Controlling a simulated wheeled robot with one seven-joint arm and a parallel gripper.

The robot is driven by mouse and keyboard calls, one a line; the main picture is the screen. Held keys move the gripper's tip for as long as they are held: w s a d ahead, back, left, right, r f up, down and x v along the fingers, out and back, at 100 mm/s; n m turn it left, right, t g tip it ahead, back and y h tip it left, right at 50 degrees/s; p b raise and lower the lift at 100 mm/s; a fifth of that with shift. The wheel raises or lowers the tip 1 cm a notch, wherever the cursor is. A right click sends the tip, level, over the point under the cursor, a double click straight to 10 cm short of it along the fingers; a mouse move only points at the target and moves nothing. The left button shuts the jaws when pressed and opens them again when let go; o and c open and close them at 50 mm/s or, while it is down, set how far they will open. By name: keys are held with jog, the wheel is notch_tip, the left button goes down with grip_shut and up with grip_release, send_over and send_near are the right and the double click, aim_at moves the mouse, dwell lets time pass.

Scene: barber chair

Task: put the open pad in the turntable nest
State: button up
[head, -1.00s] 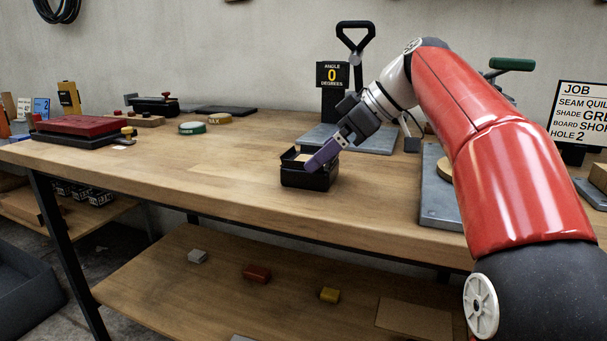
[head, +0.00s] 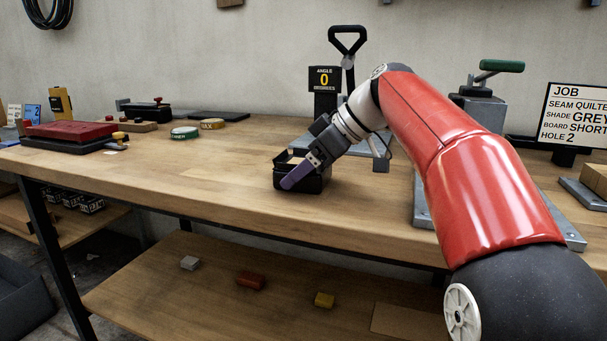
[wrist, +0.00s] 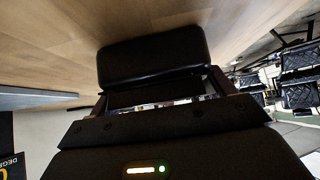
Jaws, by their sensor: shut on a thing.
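The open pad is a small black box-like thing (head: 318,184) near the front edge of the bench in the head view. It seems to rest on the wood. My gripper (head: 300,172) reaches down to it from the upper right and is shut on it, with one purple finger across its near side. In the wrist view the dark pad (wrist: 153,55) sits between the jaws, over the wood. No turntable nest can be clearly picked out; my red arm covers part of the bench at the right.
An "angle 0 degrees" sign (head: 324,80) stands behind my gripper, by a black-handled lever (head: 348,42). A green-handled device (head: 482,100) and a job board (head: 575,115) stand at the right. A red case (head: 70,130) is far left.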

jog(key=shift+r, duration=0.2)
notch_tip(320, 180, up, 18)
jog(key=p, duration=0.7)
jog(key=shift+f+p, duration=0.25)
jog(key=shift+p, duration=0.15)
